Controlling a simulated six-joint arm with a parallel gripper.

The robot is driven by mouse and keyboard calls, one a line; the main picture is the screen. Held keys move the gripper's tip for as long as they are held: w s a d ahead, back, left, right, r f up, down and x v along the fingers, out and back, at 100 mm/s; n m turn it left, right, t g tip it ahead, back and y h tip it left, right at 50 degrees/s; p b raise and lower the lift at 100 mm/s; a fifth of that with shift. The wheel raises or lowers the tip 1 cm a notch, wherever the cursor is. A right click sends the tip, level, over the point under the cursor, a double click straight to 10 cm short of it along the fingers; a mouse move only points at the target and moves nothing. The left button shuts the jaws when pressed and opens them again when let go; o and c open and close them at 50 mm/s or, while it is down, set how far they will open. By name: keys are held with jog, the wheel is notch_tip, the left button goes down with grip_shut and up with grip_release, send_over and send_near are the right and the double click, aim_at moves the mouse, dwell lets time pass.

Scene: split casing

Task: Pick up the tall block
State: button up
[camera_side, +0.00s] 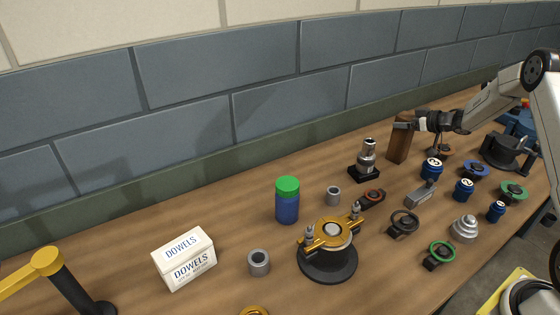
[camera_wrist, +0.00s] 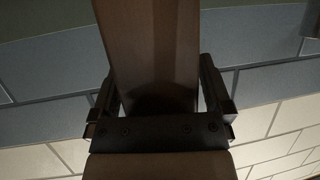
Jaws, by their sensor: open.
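The tall block (camera_side: 399,145) is a dark brown upright wooden block. It stands on the bench near the back wall, right of centre in the side view. My gripper (camera_side: 405,124) is at the block's upper part, reaching in from the right. In the wrist view the block (camera_wrist: 155,45) fills the middle, between the two open fingers of my gripper (camera_wrist: 158,95). A narrow gap seems to show beside the fingers, but contact is hard to tell in the dark picture.
A metal fitting on a black base (camera_side: 366,160) stands left of the block. Blue cans (camera_side: 431,168) and a grey part (camera_side: 421,194) stand in front of it. A green-lidded blue jar (camera_side: 287,200), a gold-topped casing (camera_side: 328,250) and a dowels box (camera_side: 185,259) stand further left.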

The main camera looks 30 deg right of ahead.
aim_at(408, 116)
dwell(0.4)
grip_shut()
jog(key=shift+r, duration=0.15)
jog(key=shift+r, duration=0.45)
notch_tip(408, 116, up, 2)
jog(key=shift+s+r, duration=0.15)
jog(key=shift+r, duration=0.1)
jog(key=s+a+r, duration=0.6)
jog(key=s+r, duration=0.3)
jog(key=s, duration=0.3)
jog(key=shift+a+r, duration=0.15)
jog(key=shift+s, duration=0.1)
dwell(0.4)
